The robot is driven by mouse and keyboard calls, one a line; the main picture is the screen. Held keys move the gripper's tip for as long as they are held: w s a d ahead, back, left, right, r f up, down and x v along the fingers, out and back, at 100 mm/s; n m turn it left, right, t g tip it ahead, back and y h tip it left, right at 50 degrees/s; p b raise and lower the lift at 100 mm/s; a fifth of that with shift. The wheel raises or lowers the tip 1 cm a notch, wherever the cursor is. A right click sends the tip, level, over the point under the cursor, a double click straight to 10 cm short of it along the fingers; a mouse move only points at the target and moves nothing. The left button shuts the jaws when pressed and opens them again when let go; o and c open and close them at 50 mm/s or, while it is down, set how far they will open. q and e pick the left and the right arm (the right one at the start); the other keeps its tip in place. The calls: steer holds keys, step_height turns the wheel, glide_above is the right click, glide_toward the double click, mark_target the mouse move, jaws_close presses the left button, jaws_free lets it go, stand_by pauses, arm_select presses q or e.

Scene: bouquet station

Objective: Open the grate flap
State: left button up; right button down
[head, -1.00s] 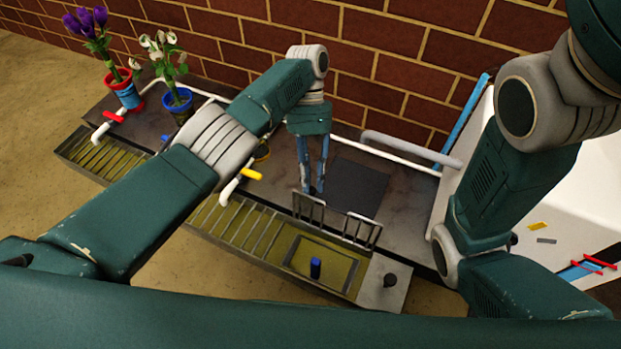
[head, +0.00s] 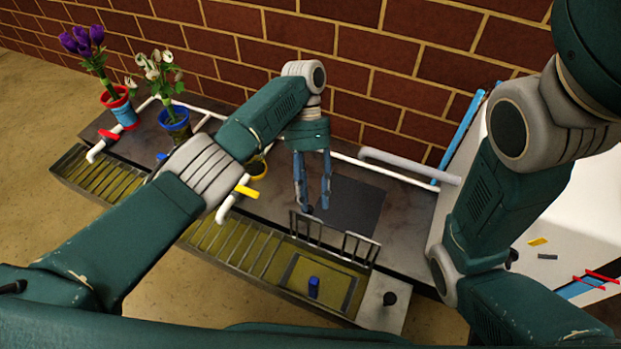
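The grate flap (head: 334,240) is a small panel of metal bars on the long trough. It stands raised, nearly upright, along the back edge of a rectangular opening (head: 318,282). My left gripper (head: 313,207) points down just behind the flap. Its two fingers are spread with nothing seen between them, and whether a fingertip touches the bars I cannot tell. My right gripper is out of view; only its arm shows at the right.
Fixed grating (head: 228,240) covers the trough to the left. A white pipe with a yellow handle (head: 246,191) rises beside it. A black knob (head: 389,298) sits on the end plate. Two potted flowers (head: 122,110) (head: 176,124) stand at the left. A dark square mat (head: 349,204) lies behind the gripper.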

arm_select(q)
step_height(320, 180, up, 8)
stand_by(0.4)
stand_by(0.4)
